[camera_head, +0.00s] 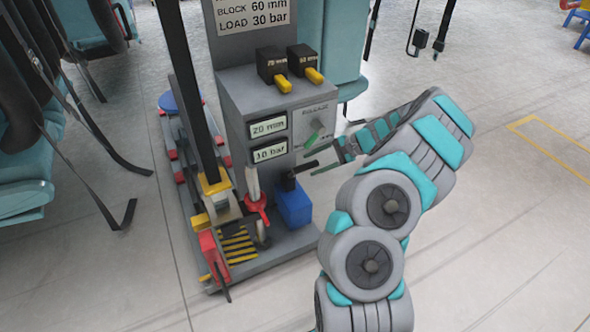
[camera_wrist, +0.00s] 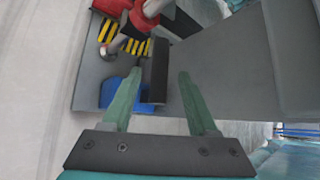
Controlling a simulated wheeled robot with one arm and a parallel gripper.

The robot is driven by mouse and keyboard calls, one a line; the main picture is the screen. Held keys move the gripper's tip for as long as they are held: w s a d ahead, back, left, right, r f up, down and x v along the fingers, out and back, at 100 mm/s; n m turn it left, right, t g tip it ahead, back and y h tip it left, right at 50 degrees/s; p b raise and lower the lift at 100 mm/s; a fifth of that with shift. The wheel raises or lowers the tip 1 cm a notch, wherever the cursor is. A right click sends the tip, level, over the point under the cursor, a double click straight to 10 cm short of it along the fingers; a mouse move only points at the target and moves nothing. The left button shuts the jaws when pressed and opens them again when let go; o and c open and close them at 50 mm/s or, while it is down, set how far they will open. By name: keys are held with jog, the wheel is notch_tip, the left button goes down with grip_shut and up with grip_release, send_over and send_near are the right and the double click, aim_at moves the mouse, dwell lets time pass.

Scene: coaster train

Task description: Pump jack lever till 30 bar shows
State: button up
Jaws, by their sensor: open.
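The jack lever is a black bar (camera_head: 303,167) above a blue pump body (camera_head: 293,205) at the foot of the grey console. The lower display (camera_head: 270,151) reads 10 bar, and the upper one (camera_head: 267,127) reads 20 mm. My gripper (camera_head: 314,161) comes in from the right at the lever's end. In the wrist view my gripper (camera_wrist: 159,74) is open, with the black lever (camera_wrist: 155,70) between its two green fingers. A gap shows on the right side; I cannot tell whether the left finger touches. The blue body (camera_wrist: 118,95) is partly hidden behind the left finger.
A sign (camera_head: 250,14) reads BLOCK 60 mm, LOAD 30 bar. Two black blocks with yellow tabs (camera_head: 290,64) sit on the console. A release knob with a green pointer (camera_head: 314,134) is just above my gripper. A red valve (camera_head: 256,208) stands left of the pump.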

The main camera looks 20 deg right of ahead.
aim_at(297, 172)
jog(key=x, duration=0.6)
jog(key=shift+a+f, duration=0.25)
jog(key=shift+a, duration=0.1)
grip_shut()
jog(key=shift+w, duration=0.1)
dwell(1.0)
